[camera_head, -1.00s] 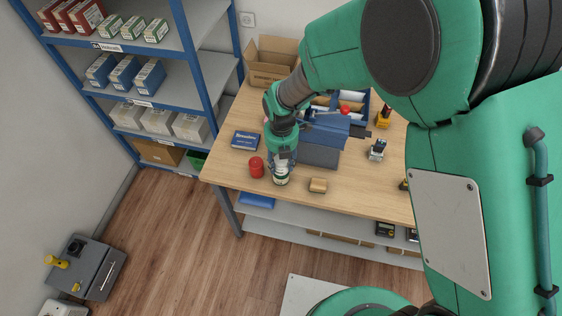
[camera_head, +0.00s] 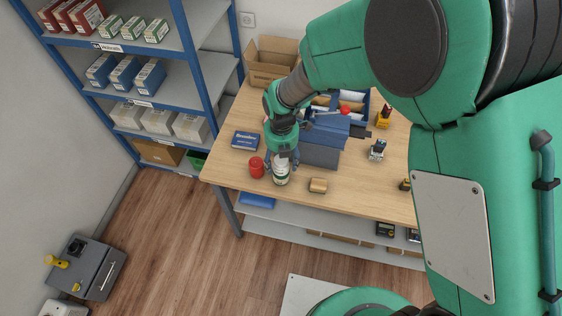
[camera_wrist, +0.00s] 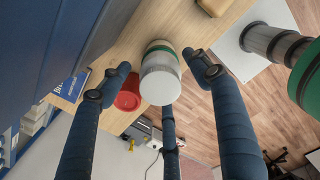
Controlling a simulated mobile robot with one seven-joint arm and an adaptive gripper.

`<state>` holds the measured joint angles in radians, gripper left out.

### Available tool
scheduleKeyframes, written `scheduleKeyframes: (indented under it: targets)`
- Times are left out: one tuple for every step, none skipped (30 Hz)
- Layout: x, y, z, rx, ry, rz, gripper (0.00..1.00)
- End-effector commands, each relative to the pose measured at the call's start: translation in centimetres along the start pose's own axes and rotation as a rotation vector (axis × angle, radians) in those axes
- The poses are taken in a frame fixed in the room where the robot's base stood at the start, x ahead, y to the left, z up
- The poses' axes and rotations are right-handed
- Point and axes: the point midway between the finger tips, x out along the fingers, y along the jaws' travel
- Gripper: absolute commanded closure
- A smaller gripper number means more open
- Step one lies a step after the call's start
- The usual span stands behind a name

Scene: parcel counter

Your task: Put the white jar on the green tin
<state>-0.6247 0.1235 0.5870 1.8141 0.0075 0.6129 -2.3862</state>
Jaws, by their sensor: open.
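The white jar (camera_head: 281,162) stands near the front edge of the table, on top of the green tin (camera_head: 281,178), which has a pale label. In the wrist view the white jar (camera_wrist: 160,85) is closest to the camera, and the green rim of the tin (camera_wrist: 163,47) shows just beyond it. The stack looks upright. My gripper (camera_head: 282,156) is open just above and behind the jar. In the wrist view its fingers (camera_wrist: 157,60) spread around the stack, with gaps left and right. The tin's base is hidden in the wrist view.
A red tin (camera_head: 256,168) stands close on the left. A tan block (camera_head: 318,185) lies to the right. A blue box (camera_head: 245,140) lies behind left, and a blue-grey bin (camera_head: 320,154) stands close behind right. The front table edge is near.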

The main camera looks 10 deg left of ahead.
Motion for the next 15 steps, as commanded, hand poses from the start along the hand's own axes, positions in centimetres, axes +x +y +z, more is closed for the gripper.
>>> scheduleKeyframes:
  targets:
    - [-0.5, 0.1, 0.1, 0.0, -0.002, 0.002, 0.37]
    - [-0.9, 0.1, 0.1, 0.0, -0.002, 0.002, 0.37]
    - [-1.4, 0.1, 0.1, 0.0, -0.003, 0.003, 0.37]
    - [-1.7, 0.1, 0.1, 0.0, -0.003, 0.003, 0.37]
    - [-2.1, 0.1, 0.1, 0.0, -0.003, 0.002, 0.37]
    - [-2.7, 0.1, 0.1, 0.0, -0.003, 0.002, 0.37]
    - [-3.1, 0.1, 0.1, 0.0, -0.003, 0.003, 0.37]
    - [-3.6, 0.1, 0.1, 0.0, -0.002, 0.002, 0.37]
    - [-4.3, 0.0, 0.1, 0.0, -0.002, 0.002, 0.37]
    - [-4.8, 0.1, 0.1, 0.0, -0.003, 0.003, 0.37]
    - [-5.3, 0.1, 0.1, 0.0, -0.003, 0.003, 0.37]
    - [-6.0, 0.1, 0.1, 0.0, -0.003, 0.002, 0.37]
    - [-6.5, 0.1, 0.1, 0.0, -0.003, 0.002, 0.37]
    - [-7.0, 0.1, 0.1, 0.0, -0.003, 0.003, 0.37]
    - [-7.7, 0.1, 0.1, 0.0, -0.002, 0.002, 0.37]
